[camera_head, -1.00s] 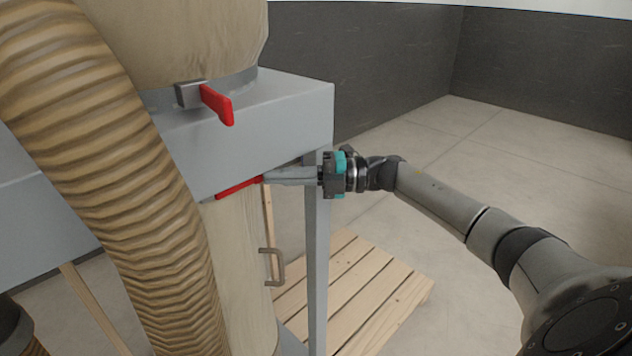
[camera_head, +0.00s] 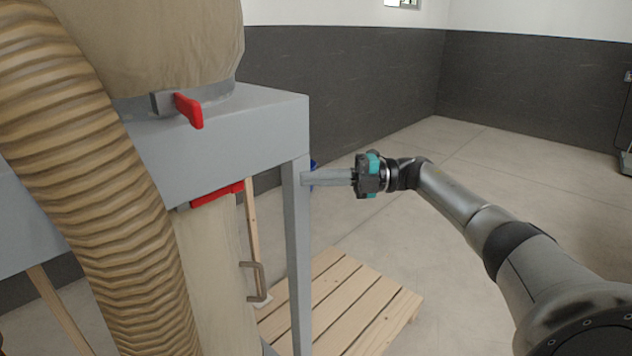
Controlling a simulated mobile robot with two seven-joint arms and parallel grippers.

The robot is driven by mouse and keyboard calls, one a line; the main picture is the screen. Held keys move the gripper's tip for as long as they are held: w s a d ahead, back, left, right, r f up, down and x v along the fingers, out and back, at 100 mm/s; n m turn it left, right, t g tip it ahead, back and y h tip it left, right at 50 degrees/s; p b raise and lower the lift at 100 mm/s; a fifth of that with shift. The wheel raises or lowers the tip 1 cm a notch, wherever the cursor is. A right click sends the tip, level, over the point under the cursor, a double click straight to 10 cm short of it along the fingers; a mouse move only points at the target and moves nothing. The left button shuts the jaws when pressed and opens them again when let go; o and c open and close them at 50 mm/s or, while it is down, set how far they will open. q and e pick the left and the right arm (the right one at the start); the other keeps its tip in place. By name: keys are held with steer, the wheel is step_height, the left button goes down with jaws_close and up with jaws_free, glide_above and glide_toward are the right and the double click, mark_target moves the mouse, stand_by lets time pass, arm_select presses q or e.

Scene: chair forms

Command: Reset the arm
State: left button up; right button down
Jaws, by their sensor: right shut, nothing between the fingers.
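My right arm (camera_head: 470,210) reaches in from the lower right. My right gripper (camera_head: 306,178) is shut and empty, with its fingers pointing left. Its fingertips are close to the grey frame leg; I cannot tell if they touch it. A red lever (camera_head: 216,195) lies under the grey machine body, left of the fingertips and apart from them. A second red lever (camera_head: 189,110) sits higher, on the clamp band of the upper bag. My left gripper is not in view.
The grey machine frame (camera_head: 230,140) fills the left, with a ribbed tan hose (camera_head: 85,170) in front. A lower bag (camera_head: 215,270) hangs beneath it. A wooden pallet (camera_head: 345,305) lies on the floor below my gripper. The floor (camera_head: 480,160) to the right is open.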

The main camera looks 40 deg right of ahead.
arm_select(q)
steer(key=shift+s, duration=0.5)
